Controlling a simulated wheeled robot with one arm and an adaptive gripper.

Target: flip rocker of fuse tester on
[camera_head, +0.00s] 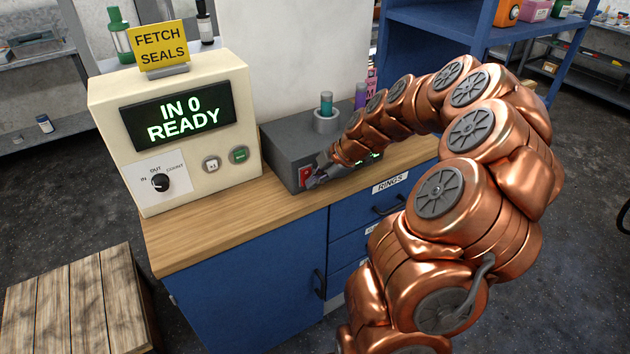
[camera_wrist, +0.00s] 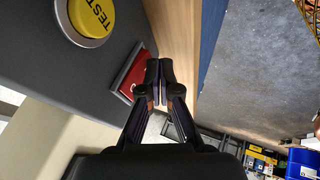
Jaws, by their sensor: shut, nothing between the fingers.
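The fuse tester is a dark grey box (camera_head: 283,148) on the wooden bench top. Its red rocker (camera_head: 305,175) sits at the left end of its front face. The rocker's on or off position is unclear. My arm hides the tester's right part.
A cream box with a display reading IN 0 READY (camera_head: 178,120) and a knob stands left of the tester. A grey round holder (camera_head: 326,124) with a teal-topped vial is on the tester. Blue drawers (camera_head: 383,205) are below. A wooden crate (camera_head: 75,305) stands front left.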

